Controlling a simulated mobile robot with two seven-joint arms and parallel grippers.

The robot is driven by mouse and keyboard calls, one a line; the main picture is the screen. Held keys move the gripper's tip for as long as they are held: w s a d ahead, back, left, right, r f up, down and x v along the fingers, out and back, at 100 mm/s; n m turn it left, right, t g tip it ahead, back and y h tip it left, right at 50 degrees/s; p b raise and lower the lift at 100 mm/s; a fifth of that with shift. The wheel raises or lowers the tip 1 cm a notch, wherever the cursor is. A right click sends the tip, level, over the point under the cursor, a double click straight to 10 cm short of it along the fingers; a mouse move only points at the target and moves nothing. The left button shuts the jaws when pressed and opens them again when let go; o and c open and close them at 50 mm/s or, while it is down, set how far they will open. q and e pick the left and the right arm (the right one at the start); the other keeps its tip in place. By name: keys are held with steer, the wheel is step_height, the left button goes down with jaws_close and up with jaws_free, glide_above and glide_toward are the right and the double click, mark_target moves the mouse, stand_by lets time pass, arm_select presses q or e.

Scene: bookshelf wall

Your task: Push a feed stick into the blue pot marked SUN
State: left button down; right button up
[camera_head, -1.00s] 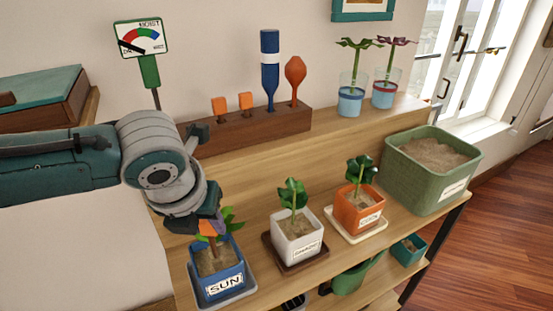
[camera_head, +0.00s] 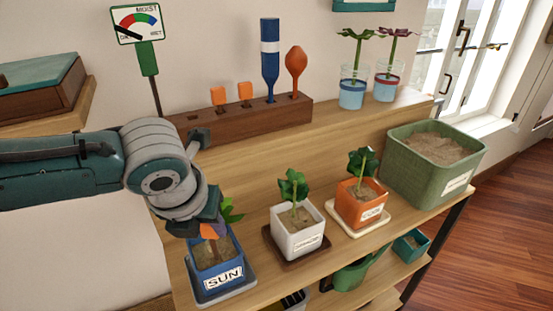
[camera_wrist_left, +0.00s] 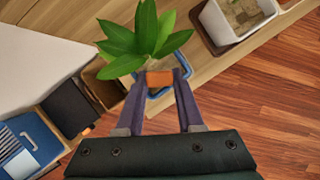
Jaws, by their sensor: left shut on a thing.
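The blue pot marked SUN (camera_head: 224,278) stands upright on a grey-blue saucer at the front left of the shelf, holding soil and a green plant (camera_head: 230,211). My left gripper (camera_head: 213,229) is over the pot's back-left part, shut on an orange feed stick (camera_head: 208,231). In the left wrist view the orange top of the stick (camera_wrist_left: 160,78) sits between the two purple fingers (camera_wrist_left: 160,85). The plant leaves (camera_wrist_left: 142,35) are just beyond it. The stick's lower end is hidden, so I cannot tell how deep it is in the soil. My right gripper is out of view.
A white pot (camera_head: 298,243) and an orange pot (camera_head: 361,214) with plants stand to the right. A wooden rack (camera_head: 245,122) behind holds two more orange sticks (camera_head: 246,91), a blue bottle (camera_head: 270,62) and an orange tool. A green soil tub (camera_head: 437,172) is far right.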

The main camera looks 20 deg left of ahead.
mark_target(211, 244)
arm_select(q)
steer(key=shift+f+b, duration=1.65)
steer(key=shift+f, duration=0.55)
steer(key=shift+c, duration=0.3)
jaws_free()
steer(key=a+p+v, duration=0.1)
steer(key=p+v, duration=0.8)
steer(key=p, duration=0.2)
steer(key=shift+w+d+r, duration=0.15)
steer(key=shift+w+d, duration=0.2)
steer(key=shift+w, duration=0.05)
